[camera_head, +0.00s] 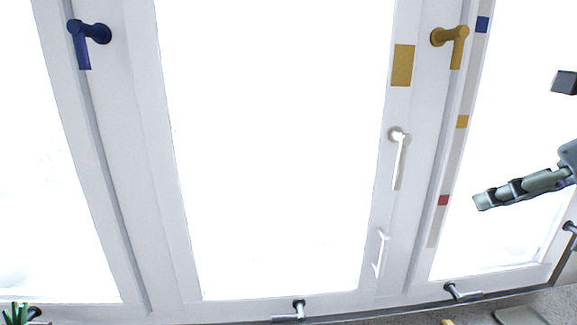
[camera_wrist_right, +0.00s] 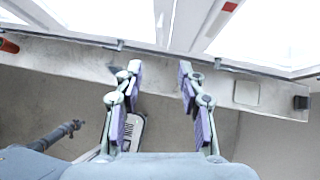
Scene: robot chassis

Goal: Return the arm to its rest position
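My right gripper (camera_head: 488,197) reaches in from the right edge in the head view, in front of the right window pane. In the right wrist view, the same gripper (camera_wrist_right: 159,78) has its two jointed fingers spread apart. Nothing is between the fingertips, and the gripper touches nothing that I can see. Most of the right arm lies outside the head view.
White framed windows fill the head view, with a blue handle (camera_head: 88,33), a yellow handle (camera_head: 452,40) and a white handle (camera_head: 399,155). A dark block (camera_head: 565,82) is at the right edge.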

